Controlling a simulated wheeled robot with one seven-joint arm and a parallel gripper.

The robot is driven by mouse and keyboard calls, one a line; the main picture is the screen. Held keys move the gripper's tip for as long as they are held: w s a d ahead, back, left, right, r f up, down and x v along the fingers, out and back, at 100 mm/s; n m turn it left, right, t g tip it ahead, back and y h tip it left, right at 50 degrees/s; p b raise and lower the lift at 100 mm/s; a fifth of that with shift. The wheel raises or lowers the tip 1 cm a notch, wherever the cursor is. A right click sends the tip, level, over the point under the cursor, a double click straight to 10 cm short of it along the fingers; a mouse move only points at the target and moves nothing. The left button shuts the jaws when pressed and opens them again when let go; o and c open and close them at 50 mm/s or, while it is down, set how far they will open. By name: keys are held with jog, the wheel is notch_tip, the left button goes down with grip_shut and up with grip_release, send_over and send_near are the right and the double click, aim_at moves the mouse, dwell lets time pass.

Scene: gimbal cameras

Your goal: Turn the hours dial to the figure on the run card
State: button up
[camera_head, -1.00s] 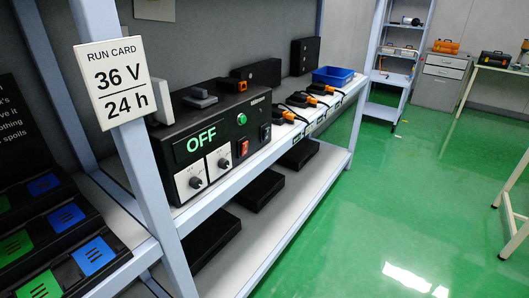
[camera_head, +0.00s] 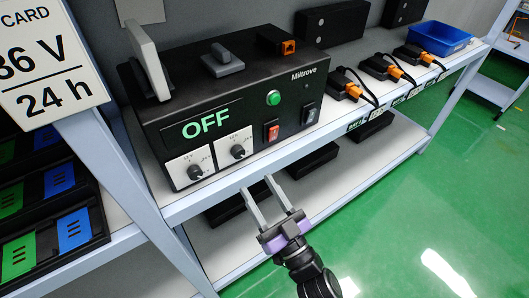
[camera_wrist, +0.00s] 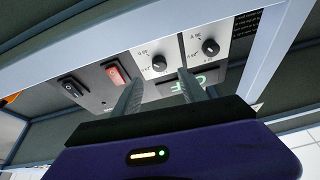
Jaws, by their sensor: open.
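The black charger box (camera_head: 255,75) stands on the shelf with a green OFF display (camera_head: 205,124). On its front are two white plates with black knobs, a left dial (camera_head: 196,172) and a right dial (camera_head: 238,151). The run card (camera_head: 48,70), partly cropped, shows 24 h; the earlier frame reads 36 V / 24 h. My gripper (camera_head: 257,184) is open and empty, in front of the shelf edge, below and right of the dials. In the wrist view, both dials (camera_wrist: 159,64) (camera_wrist: 210,46) appear beyond the fingers, apart from them.
A red switch (camera_head: 273,133), a black switch (camera_head: 310,112) and a green button (camera_head: 273,98) sit right of the dials. Plugs with orange parts (camera_head: 396,72) and a blue bin (camera_head: 436,40) stand further along. The shelf upright (camera_head: 120,170) is at the left. The green floor is open at right.

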aim_at(240, 156)
jog(key=x, duration=0.7)
jog(key=shift+w+a+r, duration=0.15)
jog(key=shift+w, duration=0.15)
jog(key=shift+c, duration=0.2)
grip_shut()
